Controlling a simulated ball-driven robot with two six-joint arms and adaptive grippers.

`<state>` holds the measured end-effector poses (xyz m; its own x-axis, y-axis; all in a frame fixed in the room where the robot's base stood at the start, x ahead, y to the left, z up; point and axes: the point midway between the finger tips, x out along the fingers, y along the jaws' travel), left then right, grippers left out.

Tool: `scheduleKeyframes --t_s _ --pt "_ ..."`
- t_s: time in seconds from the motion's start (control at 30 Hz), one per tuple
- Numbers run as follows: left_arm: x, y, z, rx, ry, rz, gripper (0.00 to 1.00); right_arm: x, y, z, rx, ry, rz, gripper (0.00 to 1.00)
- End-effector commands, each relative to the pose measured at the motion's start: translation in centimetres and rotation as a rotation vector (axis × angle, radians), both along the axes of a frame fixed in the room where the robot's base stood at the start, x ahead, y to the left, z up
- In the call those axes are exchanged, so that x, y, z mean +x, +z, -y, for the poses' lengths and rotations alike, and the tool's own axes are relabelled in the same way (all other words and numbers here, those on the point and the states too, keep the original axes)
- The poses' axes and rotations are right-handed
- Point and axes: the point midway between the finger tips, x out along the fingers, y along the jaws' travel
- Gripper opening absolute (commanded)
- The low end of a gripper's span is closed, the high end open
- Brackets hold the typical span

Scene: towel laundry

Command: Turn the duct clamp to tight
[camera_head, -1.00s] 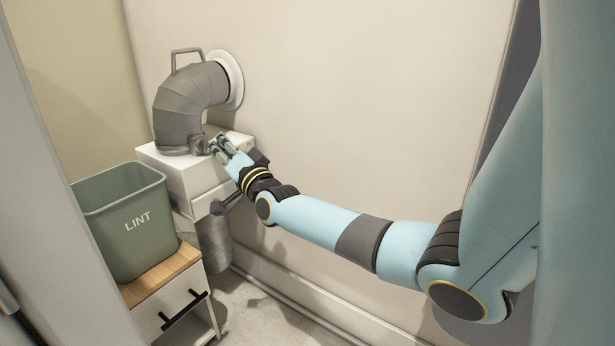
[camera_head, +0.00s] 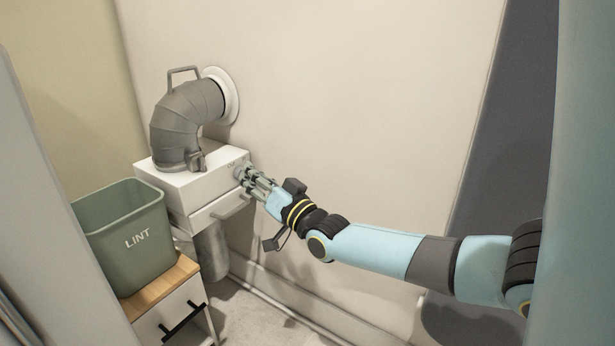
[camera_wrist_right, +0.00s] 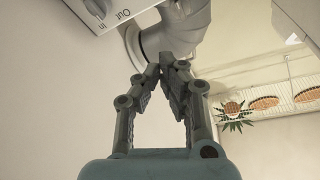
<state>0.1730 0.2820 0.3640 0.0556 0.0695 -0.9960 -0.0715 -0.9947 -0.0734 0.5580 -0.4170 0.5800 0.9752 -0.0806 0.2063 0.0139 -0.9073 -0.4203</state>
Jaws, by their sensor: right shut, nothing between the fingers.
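The grey ribbed duct elbow (camera_head: 184,118) rises from the white box (camera_head: 185,186) and bends into a round white wall flange (camera_head: 222,92). A small grey clamp part (camera_head: 197,160) shows at the duct's foot, on its right; I cannot tell how far it is turned. My right gripper (camera_head: 241,171) is at the right end of the box, apart from the clamp. In the wrist view its fingertips (camera_wrist_right: 160,72) meet with nothing between them. There the box corner (camera_wrist_right: 112,12) carries "Out" and "In" labels beside a round dial. My left gripper is not in view.
A green LINT bin (camera_head: 124,240) stands on a wood-topped cabinet (camera_head: 158,286) at front left. A grey cylinder (camera_head: 211,255) hangs under the box. A handle bar (camera_head: 232,207) sticks out of the box front. The wall to the right is bare.

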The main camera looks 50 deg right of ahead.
Motion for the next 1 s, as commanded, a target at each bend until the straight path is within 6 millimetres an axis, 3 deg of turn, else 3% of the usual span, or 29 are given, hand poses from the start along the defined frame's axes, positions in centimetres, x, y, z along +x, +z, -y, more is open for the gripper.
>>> scheduleKeyframes --t_s 0.47,1.0 --pt "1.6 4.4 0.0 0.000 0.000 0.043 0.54 -4.9 -8.9 -0.3 -0.095 -0.032 -0.343 0.00" --pt "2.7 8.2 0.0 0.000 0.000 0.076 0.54 -12.9 -17.2 -1.5 -0.183 -0.020 -0.677 0.00"
